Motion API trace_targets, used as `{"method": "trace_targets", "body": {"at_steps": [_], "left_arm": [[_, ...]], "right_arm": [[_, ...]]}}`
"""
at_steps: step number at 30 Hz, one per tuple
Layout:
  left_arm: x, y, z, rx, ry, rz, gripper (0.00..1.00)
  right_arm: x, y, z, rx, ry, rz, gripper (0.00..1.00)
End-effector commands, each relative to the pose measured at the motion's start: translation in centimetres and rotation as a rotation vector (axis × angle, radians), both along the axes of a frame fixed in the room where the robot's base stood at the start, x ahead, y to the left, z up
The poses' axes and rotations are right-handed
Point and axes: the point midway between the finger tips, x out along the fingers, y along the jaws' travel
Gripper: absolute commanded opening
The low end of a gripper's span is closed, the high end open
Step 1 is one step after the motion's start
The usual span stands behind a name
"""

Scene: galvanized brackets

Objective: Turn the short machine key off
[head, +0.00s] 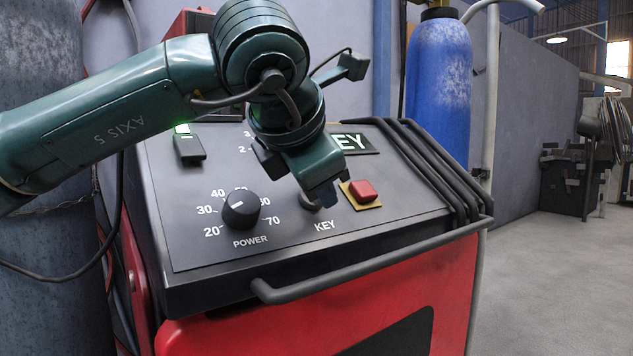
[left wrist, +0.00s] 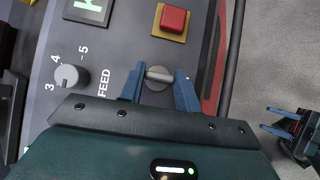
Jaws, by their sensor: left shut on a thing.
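The short machine key (left wrist: 159,76) is a small grey metal bar on a round grey base. In the left wrist view its bar runs across the picture between my two blue fingertips. My left gripper (head: 322,192) is over the key from above, shut on it, in the left wrist view too (left wrist: 159,88). In the head view the gripper hides most of the key; part of its round base (head: 308,204) shows above the word KEY. My right gripper (left wrist: 279,122) shows at the right of the left wrist view, fingers apart and empty, over the floor.
A red square button (head: 363,190) on a yellow plate sits close to the key. The black POWER knob (head: 241,209) is on its left. A FEED knob (left wrist: 69,76) shows in the left wrist view.

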Motion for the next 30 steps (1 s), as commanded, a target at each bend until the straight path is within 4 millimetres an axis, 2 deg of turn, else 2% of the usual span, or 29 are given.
{"method": "trace_targets", "body": {"at_steps": [4, 5, 12, 23, 30], "left_arm": [[0.0, 0.0, 0.1, -0.002, -0.001, 0.001, 0.1], [0.0, 0.0, 0.1, -0.002, -0.001, 0.001, 0.34], [0.0, 0.0, 0.0, -0.001, 0.0, 0.0, 0.54], [-0.6, 0.2, 0.6, -0.001, -0.001, -0.001, 0.55], [-4.1, 1.1, 3.7, -0.001, -0.005, -0.002, 0.55]], "right_arm": [[0.0, 0.0, 0.0, 0.0, -0.001, 0.0, 0.36], [0.0, 0.0, 0.0, 0.0, -0.001, 0.0, 0.36], [0.0, 0.0, 0.0, -0.001, -0.002, 0.0, 0.36], [0.0, 0.0, 0.3, -0.002, -0.002, -0.001, 0.36], [0.0, 0.0, 0.4, -0.024, 0.015, -0.008, 0.36]]}}
